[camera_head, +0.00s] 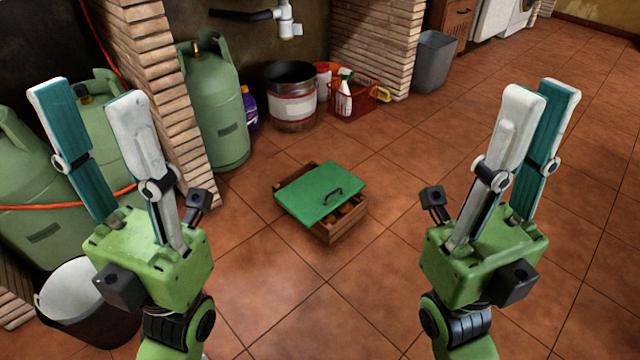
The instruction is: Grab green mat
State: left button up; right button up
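The flat green mat (318,191), a rectangular board with a dark handle on its top, lies at an angle over a wooden crate (328,233) on the floor. The crate's right and back parts show past its edges. My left gripper (88,97) is open and empty, raised to the left of the mat. My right gripper (543,93) is open and empty, raised to the right of it. Neither gripper touches the mat. Most of the crate's inside is hidden under the mat.
Green gas cylinders (217,115) and a brick pillar (139,80) stand on the left. A metal drum (292,97), a red crate (372,98) and a grey bin (433,62) stand behind. Tiled floor right and front is clear.

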aim_at(311, 197)
jog(key=i+l+u, duration=0.1)
jog(key=u, duration=0.85)
jog(key=i+l+u, duration=0.15)
jog(key=l+u, duration=0.35)
jog(key=l, duration=0.65)
jog(key=k+l+u, duration=0.1)
jog(key=l+u, duration=0.4)
jog(key=l, duration=1.4)
jog(key=k+j, duration=0.05)
